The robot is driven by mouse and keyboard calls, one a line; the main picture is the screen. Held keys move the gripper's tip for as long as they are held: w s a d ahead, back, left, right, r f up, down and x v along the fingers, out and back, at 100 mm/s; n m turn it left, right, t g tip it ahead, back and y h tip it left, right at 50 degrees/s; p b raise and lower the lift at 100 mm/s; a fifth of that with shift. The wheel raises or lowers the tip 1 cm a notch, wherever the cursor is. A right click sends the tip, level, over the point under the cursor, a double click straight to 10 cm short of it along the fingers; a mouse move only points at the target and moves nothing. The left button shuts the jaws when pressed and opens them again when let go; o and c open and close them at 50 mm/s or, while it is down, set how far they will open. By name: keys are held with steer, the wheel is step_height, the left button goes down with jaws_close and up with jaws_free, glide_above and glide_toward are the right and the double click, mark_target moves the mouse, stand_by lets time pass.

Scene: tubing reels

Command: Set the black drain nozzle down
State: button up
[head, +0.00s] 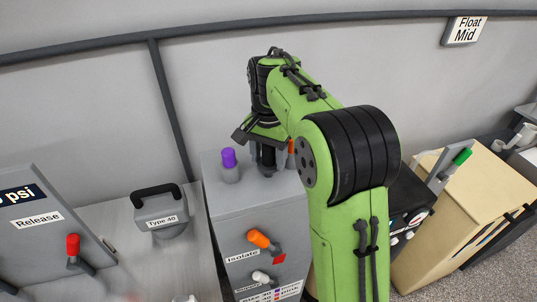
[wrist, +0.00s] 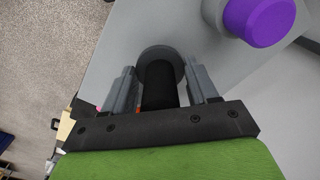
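The black drain nozzle (wrist: 160,86) stands between the two grey fingers of my gripper (wrist: 162,76) in the wrist view. A narrow gap shows on each side of it, so my gripper looks open around it. A round grey socket (wrist: 152,52) shows at the nozzle's far end; the nozzle seems to sit on it, though the contact is hidden. In the head view my gripper (head: 264,152) points down over the top of the grey cabinet (head: 228,215), with the dark nozzle (head: 267,160) partly visible below it.
A purple-capped fitting (head: 229,160) stands on the cabinet top left of my gripper, and an orange one (head: 291,149) is partly hidden behind it. An orange lever (head: 262,239) sticks out of the cabinet front. The Type 40 box (head: 162,212) stands to the left.

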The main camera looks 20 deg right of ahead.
steer(key=o, duration=0.4)
step_height(320, 180, up, 12)
steer(key=shift+r, duration=0.15)
